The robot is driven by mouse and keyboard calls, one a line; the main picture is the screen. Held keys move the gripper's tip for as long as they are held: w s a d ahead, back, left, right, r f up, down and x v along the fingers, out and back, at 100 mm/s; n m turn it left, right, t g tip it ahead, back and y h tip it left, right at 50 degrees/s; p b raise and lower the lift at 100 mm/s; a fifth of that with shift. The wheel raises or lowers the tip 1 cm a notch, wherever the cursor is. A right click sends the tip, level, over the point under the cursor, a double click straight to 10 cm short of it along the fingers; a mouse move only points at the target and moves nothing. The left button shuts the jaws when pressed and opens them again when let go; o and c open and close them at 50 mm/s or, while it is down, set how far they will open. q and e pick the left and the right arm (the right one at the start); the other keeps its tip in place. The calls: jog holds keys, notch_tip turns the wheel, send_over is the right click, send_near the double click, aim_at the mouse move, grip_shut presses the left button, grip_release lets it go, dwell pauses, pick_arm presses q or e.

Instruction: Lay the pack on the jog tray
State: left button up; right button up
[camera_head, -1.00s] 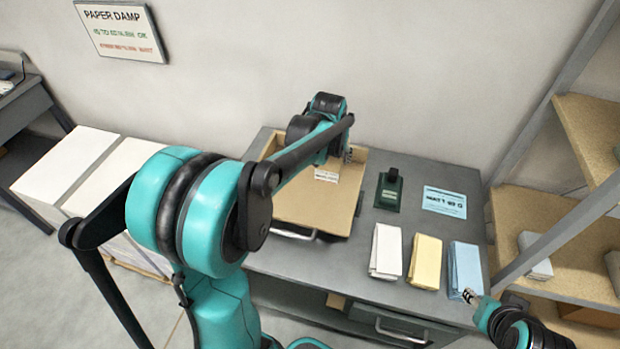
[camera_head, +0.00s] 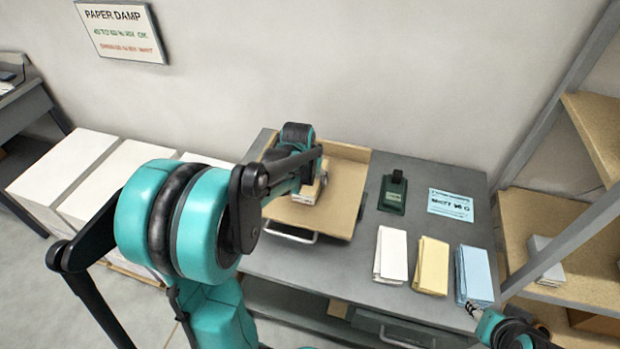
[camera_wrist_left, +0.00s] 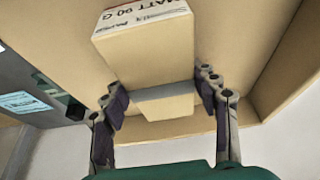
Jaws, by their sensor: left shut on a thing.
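The jog tray (camera_head: 338,218) is a tan, low-walled tray with a handle at its front, at the back left of the grey bench. The pack (camera_head: 306,194) is a tan block with a white printed label, over the tray's floor. In the left wrist view the pack (camera_wrist_left: 150,55) sits between the two dark fingers of my left gripper (camera_wrist_left: 162,88), shut on it. I cannot tell whether the pack touches the floor. In the head view my left arm partly hides the tray and the left gripper (camera_head: 318,178). My right gripper (camera_head: 474,309) is beside the blue stack, its jaws too small to read.
White (camera_head: 391,255), yellow (camera_head: 431,267) and blue (camera_head: 474,274) paper stacks lie along the bench's right front. A dark green device (camera_head: 393,192) and a light blue card (camera_head: 451,204) lie behind them. Wooden shelving (camera_head: 560,235) stands at the right.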

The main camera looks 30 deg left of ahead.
pick_arm(q)
jog(key=o, duration=1.1)
jog(key=shift+f, duration=0.15)
jog(key=o, duration=0.4)
jog(key=shift+r, duration=0.5)
jog(key=p+v, duration=0.4)
jog(key=v, duration=0.7)
jog(key=s+d+m+t, duration=0.1)
jog(key=s+d, duration=0.4)
jog(key=s+d+t, duration=0.1)
jog(key=s+d, duration=0.3)
jog(key=s+d+m+t+h, duration=0.1)
jog(key=s+d, duration=0.4)
jog(key=shift+s+d+m, duration=0.3)
jog(key=shift+s, duration=0.05)
